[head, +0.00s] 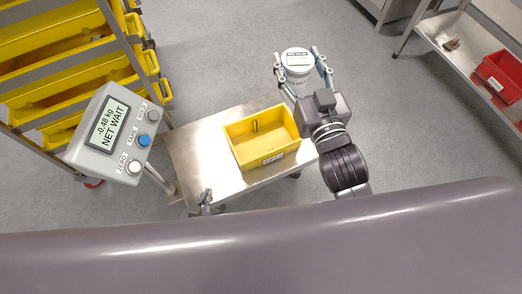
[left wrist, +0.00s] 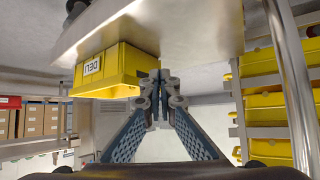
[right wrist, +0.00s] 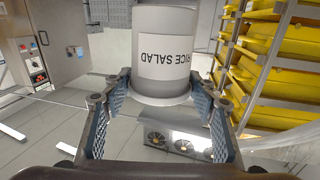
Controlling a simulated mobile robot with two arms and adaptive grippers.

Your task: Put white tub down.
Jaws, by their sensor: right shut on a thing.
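The white tub (head: 297,68) is held by my right gripper (head: 303,72), off the back right edge of the steel table, beyond the yellow bin. The right wrist view shows the white tub (right wrist: 165,55) between both fingers, its "RICE SALAD" label upside down in the picture. My right gripper (right wrist: 160,100) is shut on it. My left gripper (head: 205,197) is at the table's front edge, to the left of the yellow bin. In the left wrist view my left gripper (left wrist: 162,78) has its fingertips together with nothing visible between them.
The yellow bin (head: 245,131) stands on the steel table (head: 195,150), which has bare surface left of the bin. A scale display (head: 112,130) reads "-0.48 kg NET WAIT". A rack of yellow trays (head: 60,60) stands left. A red bin (head: 498,78) sits on a right-hand shelf.

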